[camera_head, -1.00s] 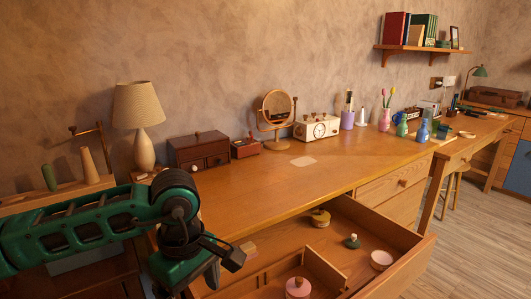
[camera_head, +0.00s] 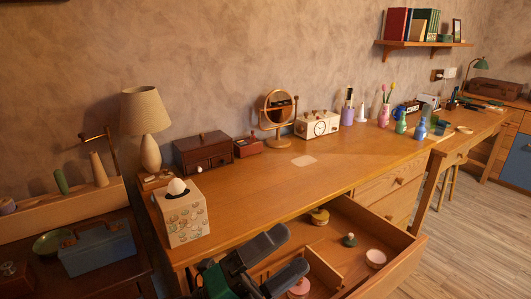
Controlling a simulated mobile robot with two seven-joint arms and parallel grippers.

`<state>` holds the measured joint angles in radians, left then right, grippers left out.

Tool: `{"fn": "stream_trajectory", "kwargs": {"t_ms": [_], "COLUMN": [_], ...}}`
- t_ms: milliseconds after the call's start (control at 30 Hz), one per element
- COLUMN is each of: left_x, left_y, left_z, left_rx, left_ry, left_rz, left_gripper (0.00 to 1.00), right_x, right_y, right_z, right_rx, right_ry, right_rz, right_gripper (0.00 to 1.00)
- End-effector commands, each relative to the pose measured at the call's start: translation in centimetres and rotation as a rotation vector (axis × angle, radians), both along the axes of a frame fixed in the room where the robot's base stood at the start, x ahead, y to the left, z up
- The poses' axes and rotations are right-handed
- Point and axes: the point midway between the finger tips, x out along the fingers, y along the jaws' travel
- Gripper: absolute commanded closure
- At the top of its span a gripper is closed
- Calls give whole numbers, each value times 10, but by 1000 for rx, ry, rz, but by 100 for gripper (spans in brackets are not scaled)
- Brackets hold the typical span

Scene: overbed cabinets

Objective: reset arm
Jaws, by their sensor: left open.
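My left gripper (camera_head: 283,262) is at the bottom middle of the head view, above the left part of an open drawer (camera_head: 398,262). Its two dark fingers are spread apart with nothing between them. Some green of my arm shows below it at the frame's bottom edge. My right gripper is not in view. The gripper hides the near left part of the drawer and part of a pink round box (camera_head: 299,288).
The drawer juts from the wooden desk (camera_head: 345,166) and holds a yellow lidded pot (camera_head: 319,216), a green-topped item (camera_head: 349,240) and a pink bowl (camera_head: 376,258). A tissue box (camera_head: 184,216) stands at the desk's left end. The desk's middle is mostly clear.

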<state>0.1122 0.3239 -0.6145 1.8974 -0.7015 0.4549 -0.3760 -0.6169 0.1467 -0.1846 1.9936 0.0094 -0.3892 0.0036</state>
Motion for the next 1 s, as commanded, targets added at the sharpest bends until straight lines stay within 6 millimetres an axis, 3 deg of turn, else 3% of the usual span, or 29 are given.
{"fn": "stream_trajectory", "kwargs": {"t_ms": [100,200,267,400,500,700,1000], "left_x": [23,25,15,-27,-58,-89,-90], "left_y": [48,93,119,166,186,201,201], "left_z": [-35,-86,-121,-190,-222,-247,-249], "left_rx": [-190,-346,-438,-617,-704,-783,-783], "left_ry": [426,773,976,1353,1526,1671,1676], "left_rz": [185,341,436,621,714,794,797], "left_gripper": [13,13,13,13,13,13,13], "right_x": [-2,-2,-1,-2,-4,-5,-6], "right_y": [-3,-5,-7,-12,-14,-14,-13], "right_z": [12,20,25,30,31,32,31], "right_rx": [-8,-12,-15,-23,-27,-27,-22], "right_ry": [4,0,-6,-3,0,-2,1], "right_rz": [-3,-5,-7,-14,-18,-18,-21], "right_gripper": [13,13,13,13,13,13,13]}}
